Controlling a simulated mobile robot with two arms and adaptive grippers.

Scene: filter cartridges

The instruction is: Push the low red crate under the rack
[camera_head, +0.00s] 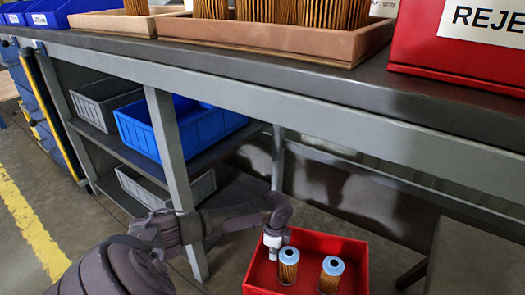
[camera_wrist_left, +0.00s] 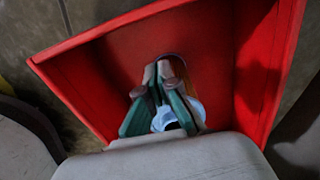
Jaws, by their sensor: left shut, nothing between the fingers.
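The low red crate (camera_head: 352,252) sits on the floor at the lower right of the head view, in front of the grey rack (camera_head: 172,150). Two filter cartridges with pale blue caps, a left one (camera_head: 288,268) and a right one (camera_head: 331,275), stand upright in it. My left gripper (camera_head: 273,250) is shut and empty at the crate's left part, beside the left cartridge. A pale cap (camera_wrist_left: 180,115) shows partly behind the fingers. Contact cannot be told. My right gripper is not visible.
A blue bin (camera_head: 140,132) and grey bins (camera_head: 95,103) stand on the rack's shelves at left. A red reject box (camera_head: 430,60) and a tray of filters (camera_head: 285,40) stand on top. The floor space under the rack behind the crate looks open.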

